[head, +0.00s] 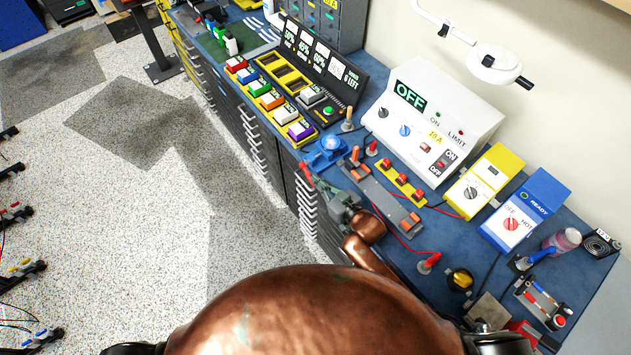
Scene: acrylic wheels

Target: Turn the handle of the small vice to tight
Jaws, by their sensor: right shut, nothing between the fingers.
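The small vice (326,150) looks like the blue piece at the front edge of the blue bench top. A red-tipped part (304,169), perhaps its handle, sticks out in front of the bench edge. My right gripper (322,191) is grey-green on a copper-coloured wrist. It is shut and empty, just below the red-tipped part at the bench's front edge. I cannot tell whether the two touch. The vice's jaws are too small to make out. My left gripper is not in view.
An orange-and-grey strip (383,198) lies right of the gripper. A white OFF console (437,115), a yellow box (485,181) and a blue box (525,208) stand behind. A red lead (392,229) crosses the bench.

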